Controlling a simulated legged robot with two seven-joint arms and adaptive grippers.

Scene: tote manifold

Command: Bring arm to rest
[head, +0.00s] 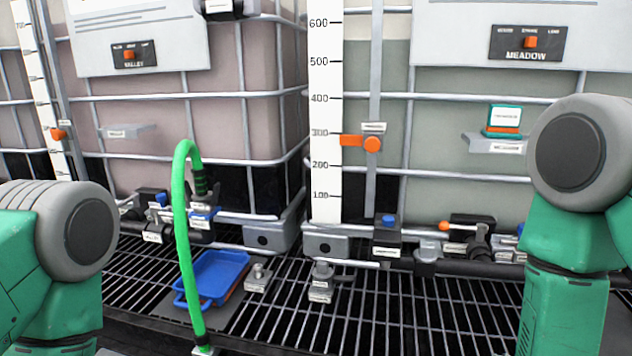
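My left arm shows only as a green link with a grey round joint (85,232) at the lower left. My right arm shows as green links with a grey round joint (572,150) at the right, in front of the right tote. Neither gripper is in the picture, so their fingers and anything in them are hidden from me.
Two caged totes carry plates marked VALLEY (134,55) and MEADOW (526,43). A green hose (182,230) arches down in front of the left tote. A blue tray (214,276) lies on the black grating (390,320). Valves and pipes (390,243) run along the totes' base.

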